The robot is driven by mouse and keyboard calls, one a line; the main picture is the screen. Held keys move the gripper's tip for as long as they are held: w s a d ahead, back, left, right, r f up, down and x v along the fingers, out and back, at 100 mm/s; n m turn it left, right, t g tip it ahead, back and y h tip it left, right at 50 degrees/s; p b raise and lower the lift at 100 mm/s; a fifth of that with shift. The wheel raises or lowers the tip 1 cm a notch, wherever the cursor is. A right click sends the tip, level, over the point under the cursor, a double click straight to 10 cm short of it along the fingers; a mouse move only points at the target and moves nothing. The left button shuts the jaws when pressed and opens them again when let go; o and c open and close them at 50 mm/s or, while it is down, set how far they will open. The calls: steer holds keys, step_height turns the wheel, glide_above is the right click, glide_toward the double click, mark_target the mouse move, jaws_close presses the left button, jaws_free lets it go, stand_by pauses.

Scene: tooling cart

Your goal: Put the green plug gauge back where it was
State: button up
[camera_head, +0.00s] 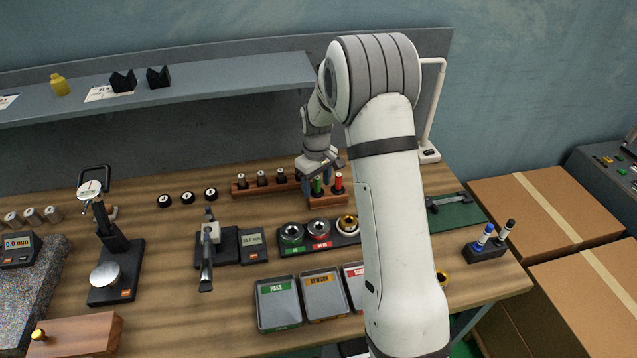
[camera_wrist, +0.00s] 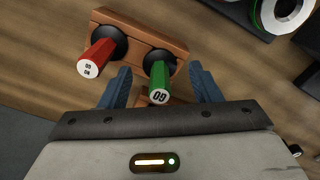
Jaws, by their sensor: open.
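The green plug gauge (camera_wrist: 159,80) stands in a small wooden block (camera_wrist: 130,28) beside a red plug gauge (camera_wrist: 98,56). In the head view the green gauge (camera_head: 316,187) shows just below my gripper, with the red one (camera_head: 338,183) to its right. My gripper (camera_wrist: 160,88) is open, its two blue fingers on either side of the green gauge in the wrist view. I cannot tell whether a finger touches it. The bottom of the green gauge is hidden in the block.
A tray of ring gauges (camera_head: 318,240) and PASS (camera_head: 279,303) and REWORK (camera_head: 325,296) trays lie in front. The shelf (camera_head: 200,84) is behind.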

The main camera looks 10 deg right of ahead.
step_height(320, 180, up, 11)
steer(key=shift+r+b, duration=0.1)
steer(key=shift+b, duration=0.95)
steer(key=s+r+m+t, duration=0.1)
steer(key=s+r, duration=0.3)
steer(key=s, duration=0.4)
steer(key=s+r+m+t, duration=0.1)
steer(key=s+r+m, duration=0.1)
steer(key=s+r, duration=0.4)
steer(key=s+f+m+t, duration=0.1)
steer(key=s+f+m, duration=0.2)
steer(key=s, duration=1.4)
steer(key=shift+s+d, duration=0.2)
steer(key=shift+d, duration=0.2)
steer(key=shift+c, duration=0.4)
